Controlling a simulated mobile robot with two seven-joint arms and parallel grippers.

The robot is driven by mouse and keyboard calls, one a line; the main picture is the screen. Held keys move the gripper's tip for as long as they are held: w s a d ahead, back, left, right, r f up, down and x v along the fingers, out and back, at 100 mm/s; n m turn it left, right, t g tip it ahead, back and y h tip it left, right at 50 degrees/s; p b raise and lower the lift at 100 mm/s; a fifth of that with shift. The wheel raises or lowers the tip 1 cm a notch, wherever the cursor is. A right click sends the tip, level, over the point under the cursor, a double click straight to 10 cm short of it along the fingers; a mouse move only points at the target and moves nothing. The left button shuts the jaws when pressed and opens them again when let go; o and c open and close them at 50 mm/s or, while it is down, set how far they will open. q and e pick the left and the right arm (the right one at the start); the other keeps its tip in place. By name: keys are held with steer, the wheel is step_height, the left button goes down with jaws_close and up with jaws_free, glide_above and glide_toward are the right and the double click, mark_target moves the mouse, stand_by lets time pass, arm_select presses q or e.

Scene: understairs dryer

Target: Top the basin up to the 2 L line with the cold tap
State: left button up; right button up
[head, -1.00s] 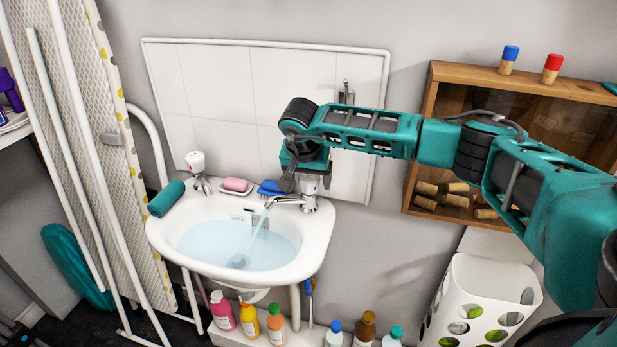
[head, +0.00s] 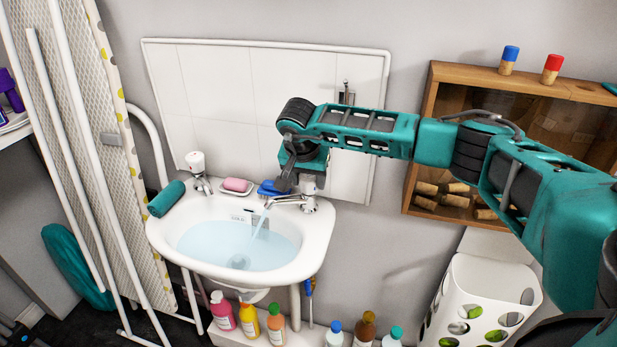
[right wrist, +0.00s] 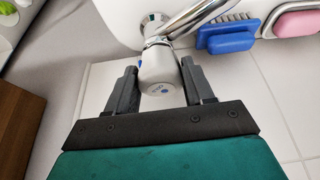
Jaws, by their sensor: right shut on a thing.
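The white basin (head: 314,245) holds pale blue water (head: 220,240). A small dark scale mark (head: 240,217) shows on its back inner wall, too small to read against the water level. The cold tap (head: 309,192) stands at the basin's back right, and a stream (head: 260,222) runs from its spout into the water. My right gripper (head: 292,182) is at this tap's handle. In the right wrist view my right gripper (right wrist: 158,85) has its fingers on either side of the white handle (right wrist: 158,72) with a blue mark, shut on it. My left gripper is not in view.
Another tap (head: 197,165) stands at the back left, with no stream. Pink soap (head: 236,184) and a blue brush (head: 272,188) lie on the back rim. A teal roll (head: 166,198) lies on the left rim. A wooden cabinet (head: 433,90) hangs at right. Bottles (head: 249,318) stand below.

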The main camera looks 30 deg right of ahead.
steer(key=m+g, duration=0.1)
steer(key=m, duration=0.1)
steer(key=m+h, duration=0.1)
steer(key=m, duration=0.2)
steer(key=shift+w+a+r+g, duration=0.1)
steer(key=shift+w+g, duration=0.1)
steer(key=shift+g, duration=0.2)
steer(key=shift+m+g, duration=0.8)
steer(key=shift+m, duration=1.3)
steer(key=o, duration=1)
steer(key=v, duration=1.3)
steer(key=shift+w+a, duration=0.1)
